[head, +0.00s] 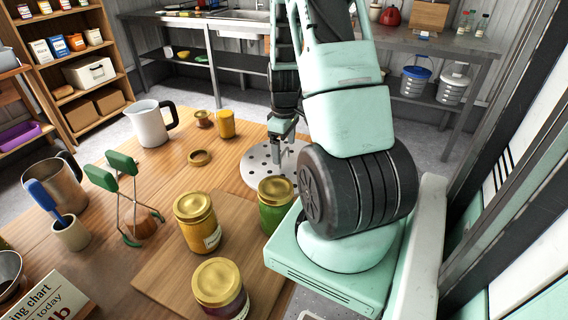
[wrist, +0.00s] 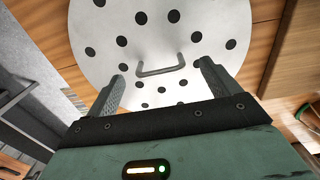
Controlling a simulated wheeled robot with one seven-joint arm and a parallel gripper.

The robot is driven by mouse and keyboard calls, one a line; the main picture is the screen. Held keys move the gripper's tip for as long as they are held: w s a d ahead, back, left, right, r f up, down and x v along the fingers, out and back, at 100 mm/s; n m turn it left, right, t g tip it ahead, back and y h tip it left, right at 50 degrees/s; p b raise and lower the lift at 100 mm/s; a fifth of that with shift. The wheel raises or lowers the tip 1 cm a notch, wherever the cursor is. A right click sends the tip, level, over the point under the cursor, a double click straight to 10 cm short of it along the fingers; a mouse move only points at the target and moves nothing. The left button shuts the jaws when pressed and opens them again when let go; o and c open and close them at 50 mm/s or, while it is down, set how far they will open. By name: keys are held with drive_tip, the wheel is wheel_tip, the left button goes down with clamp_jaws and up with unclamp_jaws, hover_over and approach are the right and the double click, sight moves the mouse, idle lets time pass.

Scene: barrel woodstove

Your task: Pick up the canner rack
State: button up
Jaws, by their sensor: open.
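The canner rack (head: 262,176) is a round, light grey plate with dark holes, lying flat on the wooden table near its far right edge. In the wrist view the canner rack (wrist: 112,38) fills the upper middle, with a small grey loop handle (wrist: 162,70) at its centre. My gripper (head: 284,146) is over the rack in the head view. In the wrist view my gripper (wrist: 163,78) is open, with one finger on each side of the handle and nothing held. I cannot tell how far above the plate the fingertips are. My arm hides part of the rack's right side.
A green jar (head: 275,204) stands just in front of the rack. Yellow (head: 200,225) and dark (head: 221,289) jars stand on a cutting board (head: 160,262). A brass ring lid (head: 200,157), yellow cup (head: 226,125) and white pitcher (head: 150,124) stand left of the rack.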

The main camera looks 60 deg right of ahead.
sight(284, 158)
drive_tip(key=shift+f, duration=1.45)
drive_tip(key=shift+c, duration=0.3)
drive_tip(key=c, duration=1.1)
